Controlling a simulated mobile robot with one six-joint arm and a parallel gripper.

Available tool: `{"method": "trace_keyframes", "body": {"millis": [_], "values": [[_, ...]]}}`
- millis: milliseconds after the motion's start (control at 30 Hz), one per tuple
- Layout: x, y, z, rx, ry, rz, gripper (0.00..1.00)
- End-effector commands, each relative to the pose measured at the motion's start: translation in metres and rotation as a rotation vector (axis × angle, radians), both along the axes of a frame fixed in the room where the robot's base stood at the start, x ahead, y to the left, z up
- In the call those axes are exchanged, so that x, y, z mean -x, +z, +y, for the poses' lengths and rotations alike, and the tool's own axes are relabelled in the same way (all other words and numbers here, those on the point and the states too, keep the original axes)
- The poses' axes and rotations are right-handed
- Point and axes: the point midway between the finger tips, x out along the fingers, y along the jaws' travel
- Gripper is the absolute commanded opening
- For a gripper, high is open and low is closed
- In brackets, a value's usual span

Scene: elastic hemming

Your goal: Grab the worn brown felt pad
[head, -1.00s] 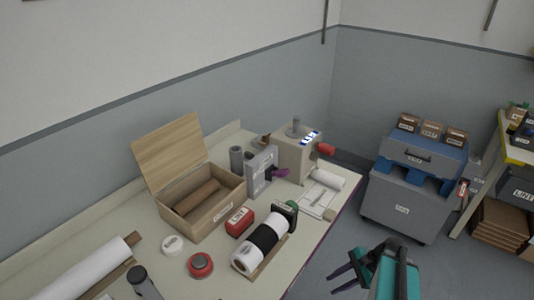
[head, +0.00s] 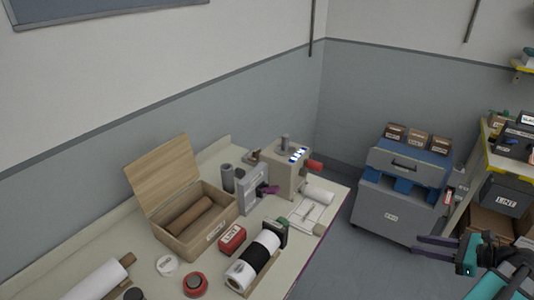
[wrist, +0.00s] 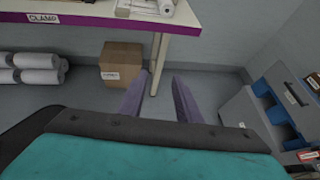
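I cannot pick out a worn brown felt pad for certain in either view. A small brown item (head: 254,155) sits beside the beige machine at the back of the workbench, too small to identify. My gripper (head: 416,244) is at the lower right of the head view, off the bench and in front of the shelf. In the wrist view its two purple fingers (wrist: 160,77) are apart with nothing between them. They point toward the floor and a bench leg.
The workbench (head: 110,240) holds an open wooden box (head: 178,232), a red box (head: 232,239) and a black-and-white roll (head: 252,260). A grey-blue cabinet (head: 390,215) and a shelf (head: 485,172) stand right. A cardboard box (wrist: 122,62) lies under the bench.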

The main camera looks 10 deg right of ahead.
Motion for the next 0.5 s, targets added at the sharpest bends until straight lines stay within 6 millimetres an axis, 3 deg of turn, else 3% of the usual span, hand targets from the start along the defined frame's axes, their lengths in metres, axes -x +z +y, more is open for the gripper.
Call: {"method": "trace_keyframes", "body": {"millis": [33, 200, 500], "values": [[0.010, 0.017, -0.012, -0.014, -0.034, -0.012, 0.31], [0.032, 0.050, -0.033, -0.058, -0.106, -0.041, 0.31], [0.041, 0.063, -0.041, -0.079, -0.133, -0.054, 0.31]]}}
